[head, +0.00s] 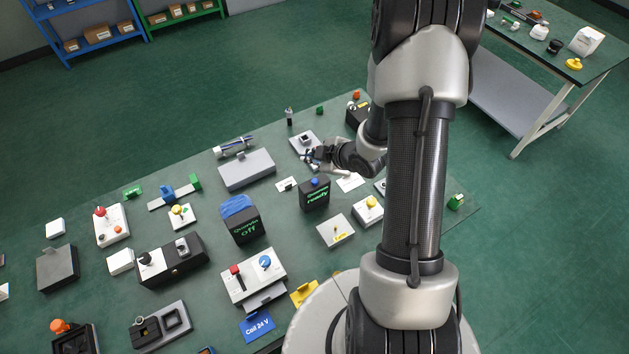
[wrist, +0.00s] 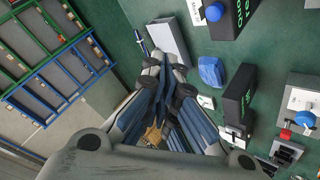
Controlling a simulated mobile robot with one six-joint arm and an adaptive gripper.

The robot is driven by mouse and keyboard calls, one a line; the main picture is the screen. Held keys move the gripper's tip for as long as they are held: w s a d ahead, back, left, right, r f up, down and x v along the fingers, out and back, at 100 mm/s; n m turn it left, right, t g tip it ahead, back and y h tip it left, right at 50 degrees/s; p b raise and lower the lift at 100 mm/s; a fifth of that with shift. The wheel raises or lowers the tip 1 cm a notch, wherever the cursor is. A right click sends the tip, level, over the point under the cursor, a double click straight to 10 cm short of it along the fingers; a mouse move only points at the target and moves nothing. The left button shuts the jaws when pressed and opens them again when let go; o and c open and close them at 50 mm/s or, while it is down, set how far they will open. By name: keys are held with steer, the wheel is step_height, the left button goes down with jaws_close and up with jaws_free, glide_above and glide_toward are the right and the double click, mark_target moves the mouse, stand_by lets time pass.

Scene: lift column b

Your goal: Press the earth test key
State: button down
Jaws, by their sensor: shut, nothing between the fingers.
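A small pale unit with a dark square top (head: 304,138) stands near the far edge of the bench, just beyond my gripper in the head view. My gripper (head: 309,155) is low over the far right part of the bench, and my arm partly hides that area. In the wrist view my gripper (wrist: 165,63) has its blue-grey fingers shut and empty. Whether the fingertips touch anything cannot be made out.
A grey box (head: 247,170) lies left of my gripper. A black display with a blue top (head: 314,194) reads "ready"; another (head: 241,222) reads "off". A red-and-blue control box (head: 254,276) stands nearer. A second table (head: 590,50) is at the upper right.

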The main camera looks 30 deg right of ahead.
mark_target(313, 183)
step_height(313, 183, down, 8)
steer(key=b, duration=0.5)
steer(key=shift+r+b, duration=0.15)
steer(key=shift+b, duration=0.2)
stand_by(0.9)
steer(key=shift+f+b, duration=0.45)
steer(key=shift+b, duration=0.05)
steer(key=shift+f+b, duration=0.45)
steer(key=shift+b, duration=0.05)
stand_by(0.4)
steer(key=shift+r, duration=0.1)
steer(key=shift+r+p, duration=0.7)
steer(key=shift+r, duration=0.1)
steer(key=shift+r, duration=0.15)
steer(key=shift+r+p, duration=1.9)
steer(key=shift+r, duration=0.5)
